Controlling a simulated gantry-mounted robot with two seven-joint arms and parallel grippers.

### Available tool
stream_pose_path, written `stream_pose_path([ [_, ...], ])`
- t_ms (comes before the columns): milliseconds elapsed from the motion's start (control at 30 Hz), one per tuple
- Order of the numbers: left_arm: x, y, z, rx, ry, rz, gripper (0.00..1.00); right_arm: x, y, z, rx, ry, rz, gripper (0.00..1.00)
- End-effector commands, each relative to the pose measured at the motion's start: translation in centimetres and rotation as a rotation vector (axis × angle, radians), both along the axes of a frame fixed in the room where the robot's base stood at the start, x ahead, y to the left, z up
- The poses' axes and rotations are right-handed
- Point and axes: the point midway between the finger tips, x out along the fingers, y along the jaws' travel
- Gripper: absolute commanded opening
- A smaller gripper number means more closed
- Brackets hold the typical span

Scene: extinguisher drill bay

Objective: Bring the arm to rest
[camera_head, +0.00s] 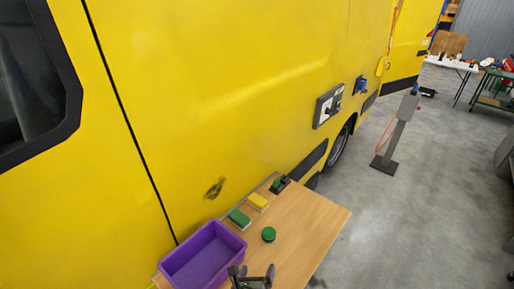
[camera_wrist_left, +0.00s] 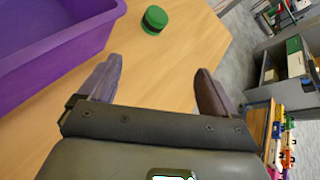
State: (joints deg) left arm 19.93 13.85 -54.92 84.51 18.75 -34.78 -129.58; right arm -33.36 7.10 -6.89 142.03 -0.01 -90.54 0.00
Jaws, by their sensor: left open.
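My left gripper (camera_head: 252,273) is at the bottom of the head view, over the near part of the wooden table (camera_head: 308,222). In the left wrist view its two fingers (camera_wrist_left: 154,88) are spread apart with nothing between them. The purple bin (camera_head: 204,257) is left of the gripper; its wall also shows in the left wrist view (camera_wrist_left: 62,50). A round green object (camera_head: 268,234) stands on the table beyond the gripper, apart from it; it also shows in the left wrist view (camera_wrist_left: 154,20). My right gripper is not seen.
A green block (camera_head: 239,218) and a yellow block (camera_head: 258,201) lie along the table's van side. The yellow van (camera_head: 230,90) walls off the left and back. A grey post (camera_head: 398,130) stands on the floor beyond. The table's right part is clear.

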Motion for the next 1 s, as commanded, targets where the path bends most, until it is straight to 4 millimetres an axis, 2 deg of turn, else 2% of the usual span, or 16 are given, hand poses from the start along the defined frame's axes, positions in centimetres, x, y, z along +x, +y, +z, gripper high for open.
stream_pose_path([
  [33, -1.0, 0.0, -0.8, -0.064, 0.046, 0.037, 0.91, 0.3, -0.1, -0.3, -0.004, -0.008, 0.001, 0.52],
  [200, -3.9, 0.5, -1.9, -0.309, 0.213, 0.206, 0.91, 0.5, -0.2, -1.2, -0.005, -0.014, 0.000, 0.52],
  [367, -7.7, 2.2, -3.1, -0.622, 0.423, 0.472, 0.91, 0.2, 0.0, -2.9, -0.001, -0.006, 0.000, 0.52],
  [567, -14.2, 7.5, -4.5, -1.073, 0.684, 0.994, 0.91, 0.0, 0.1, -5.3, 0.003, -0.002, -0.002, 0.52],
  [700, -19.1, 12.3, -5.1, -1.329, 0.768, 1.397, 0.91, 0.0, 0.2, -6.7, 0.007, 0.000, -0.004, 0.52],
  [867, -24.4, 17.2, -5.1, -1.541, 0.746, 1.810, 0.91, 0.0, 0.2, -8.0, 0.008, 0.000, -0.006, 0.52],
  [1000, -28.8, 21.0, -4.8, -1.678, 0.645, 2.127, 0.91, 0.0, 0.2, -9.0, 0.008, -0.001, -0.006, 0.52],
])
